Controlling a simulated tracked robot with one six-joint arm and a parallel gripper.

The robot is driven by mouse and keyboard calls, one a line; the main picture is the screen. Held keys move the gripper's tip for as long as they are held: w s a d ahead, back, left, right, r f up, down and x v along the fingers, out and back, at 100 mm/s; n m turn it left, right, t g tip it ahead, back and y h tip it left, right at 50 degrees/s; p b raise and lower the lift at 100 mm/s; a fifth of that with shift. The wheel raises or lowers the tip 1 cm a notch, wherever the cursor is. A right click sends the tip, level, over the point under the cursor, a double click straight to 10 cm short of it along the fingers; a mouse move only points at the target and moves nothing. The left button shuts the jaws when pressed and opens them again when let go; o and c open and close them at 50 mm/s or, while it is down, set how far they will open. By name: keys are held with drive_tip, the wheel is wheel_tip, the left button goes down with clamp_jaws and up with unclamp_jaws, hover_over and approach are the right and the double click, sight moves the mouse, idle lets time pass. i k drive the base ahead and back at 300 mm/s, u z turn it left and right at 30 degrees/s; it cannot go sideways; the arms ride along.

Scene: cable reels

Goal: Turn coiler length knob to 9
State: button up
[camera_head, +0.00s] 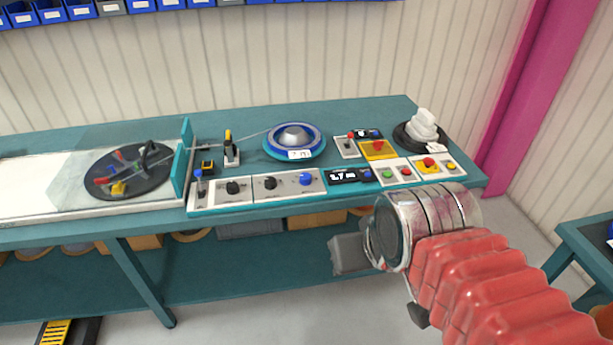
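The control panel (252,189) runs along the front edge of the teal bench. It carries two black knobs, a left one (232,187) and a middle one (270,183), and a blue knob (306,179). Their scale marks are too small to read, and I cannot tell which is the length knob. A black display (343,176) to the right seems to read 1.7 m, with a small blue knob (367,174) beside it. My arm reaches in from the lower right, its end in front of and below the bench's right part. My gripper's fingers cannot be made out clearly.
A dark turntable (128,171) lies behind a clear guard at left. A blue reel (296,138) and a white cable stack (423,128) stand on the bench. Buttons (405,171) line the right front. A pink post (525,90) rises at right.

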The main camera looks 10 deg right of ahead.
sight(305, 178)
drive_tip(key=z, duration=0.05)
drive_tip(key=i, duration=1)
drive_tip(key=u, duration=0.05)
